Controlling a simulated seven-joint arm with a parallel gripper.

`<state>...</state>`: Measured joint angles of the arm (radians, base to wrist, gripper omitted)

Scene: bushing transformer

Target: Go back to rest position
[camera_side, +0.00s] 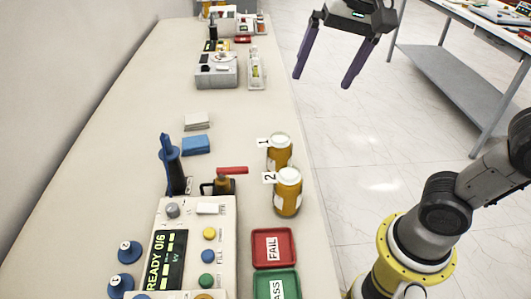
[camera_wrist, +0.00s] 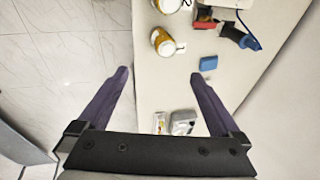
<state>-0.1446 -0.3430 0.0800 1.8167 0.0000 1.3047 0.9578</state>
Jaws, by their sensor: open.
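My gripper (camera_side: 320,82) is open and empty, raised in the air at the top of the side view, to the right of the bench edge. Its two purple fingers are spread wide. In the wrist view my gripper (camera_wrist: 160,74) has nothing between its fingers, with the bench edge and floor below. Nothing touches the fingers. The bench (camera_side: 120,120) runs along the left of the side view and shows under the gripper in the wrist view (camera_wrist: 165,90).
Two amber jars labelled 1 (camera_side: 279,152) and 2 (camera_side: 287,192) stand near the bench's right edge. A tester reading READY (camera_side: 205,245), a blue bushing (camera_side: 170,160), a red FAIL tray (camera_side: 273,232) and a green PASS tray (camera_side: 262,284) are nearby. Open floor (camera_side: 350,150) lies right.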

